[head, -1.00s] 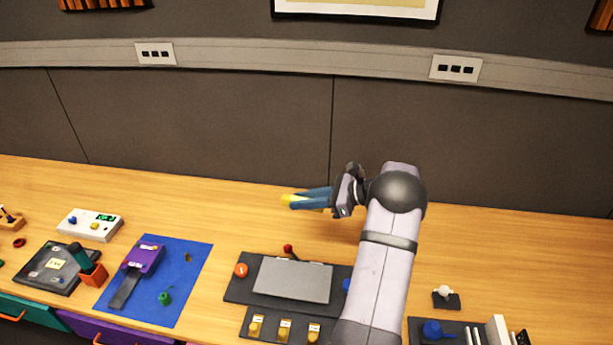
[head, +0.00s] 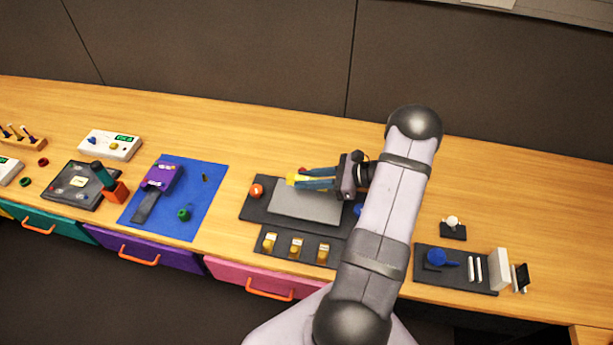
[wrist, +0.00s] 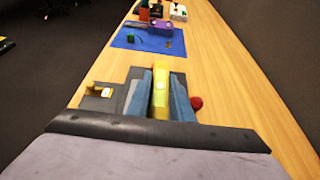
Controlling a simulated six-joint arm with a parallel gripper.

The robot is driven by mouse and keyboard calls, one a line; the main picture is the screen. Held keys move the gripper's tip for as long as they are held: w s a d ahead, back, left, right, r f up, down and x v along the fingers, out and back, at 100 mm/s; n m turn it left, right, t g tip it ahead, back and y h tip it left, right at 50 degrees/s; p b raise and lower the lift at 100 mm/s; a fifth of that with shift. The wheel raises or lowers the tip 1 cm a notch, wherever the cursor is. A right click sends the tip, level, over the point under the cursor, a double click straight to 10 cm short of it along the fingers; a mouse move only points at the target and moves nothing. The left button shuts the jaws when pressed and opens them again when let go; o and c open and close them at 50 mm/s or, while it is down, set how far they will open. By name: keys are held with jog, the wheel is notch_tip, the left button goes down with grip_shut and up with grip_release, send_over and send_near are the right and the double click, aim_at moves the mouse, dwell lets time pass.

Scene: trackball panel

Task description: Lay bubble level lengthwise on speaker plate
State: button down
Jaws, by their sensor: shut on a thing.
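My gripper (head: 301,179) has blue fingers shut on a yellow bubble level (head: 293,180). In the wrist view the bubble level (wrist: 160,92) lies lengthwise between the two fingers, with a pale spot on its top. The flat grey speaker plate (head: 305,209) lies on a dark panel (head: 253,212). The gripper and level are over the back part of the plate in the head view. I cannot tell whether the level touches the plate. The fingers and level hide the plate's back edge.
An orange ball (head: 256,190) is left of the plate, and a blue knob (head: 359,210) is at its right. A red knob (wrist: 196,102) is beside the fingers in the wrist view. Several yellow switches (head: 296,246) stand in front. A blue mat (head: 205,208) lies left; wood behind is clear.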

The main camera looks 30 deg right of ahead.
aim_at(307, 201)
jog(key=shift+f+b, duration=0.6)
jog(key=shift+b, duration=0.35)
jog(key=shift+r, duration=0.1)
jog(key=shift+f+b, duration=2.4)
jog(key=shift+f, duration=0.9)
jog(key=c, duration=1.5)
grip_release()
